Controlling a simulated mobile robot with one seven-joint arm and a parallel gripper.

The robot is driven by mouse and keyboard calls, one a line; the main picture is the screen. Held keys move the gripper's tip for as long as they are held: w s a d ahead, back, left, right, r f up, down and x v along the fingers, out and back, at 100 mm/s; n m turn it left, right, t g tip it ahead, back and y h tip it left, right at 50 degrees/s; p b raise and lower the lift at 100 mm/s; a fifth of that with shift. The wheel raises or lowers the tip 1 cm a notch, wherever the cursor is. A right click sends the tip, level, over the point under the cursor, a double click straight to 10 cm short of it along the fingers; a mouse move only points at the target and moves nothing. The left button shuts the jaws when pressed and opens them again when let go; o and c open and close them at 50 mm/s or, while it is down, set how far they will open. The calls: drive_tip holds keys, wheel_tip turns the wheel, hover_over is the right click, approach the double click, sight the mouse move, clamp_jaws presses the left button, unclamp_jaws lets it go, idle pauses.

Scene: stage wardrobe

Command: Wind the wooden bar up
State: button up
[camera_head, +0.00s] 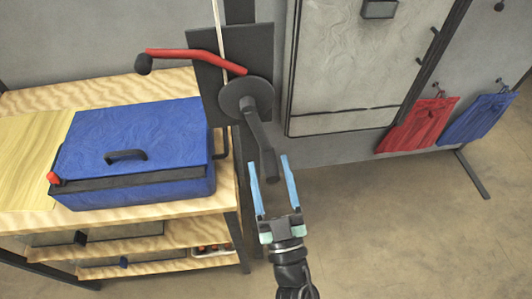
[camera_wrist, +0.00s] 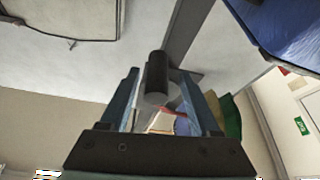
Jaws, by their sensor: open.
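A winch stands in the middle of the head view, with a grey round hub (camera_head: 240,100) on a dark plate. A dark crank arm (camera_head: 257,130) runs down from the hub to a dark grip (camera_head: 271,172). A red lever (camera_head: 190,55) with a black knob reaches left from the hub area. My gripper (camera_head: 268,160) is open, its blue fingers on either side of the crank's grip. In the wrist view, the black cylindrical grip (camera_wrist: 157,78) stands between the fingers; contact cannot be told. No wooden bar can be made out.
A blue box (camera_head: 135,150) with a black handle lies on a wooden bench (camera_head: 120,215) at left. A grey panel (camera_head: 345,60) stands behind the winch. Red (camera_head: 415,125) and blue (camera_head: 475,118) cloths hang at right. The floor at lower right is clear.

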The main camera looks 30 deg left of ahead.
drive_tip(key=b+v, duration=0.1)
drive_tip(key=v, duration=0.7)
drive_tip(key=shift+s, duration=0.2)
drive_tip(key=shift+d, duration=0.1)
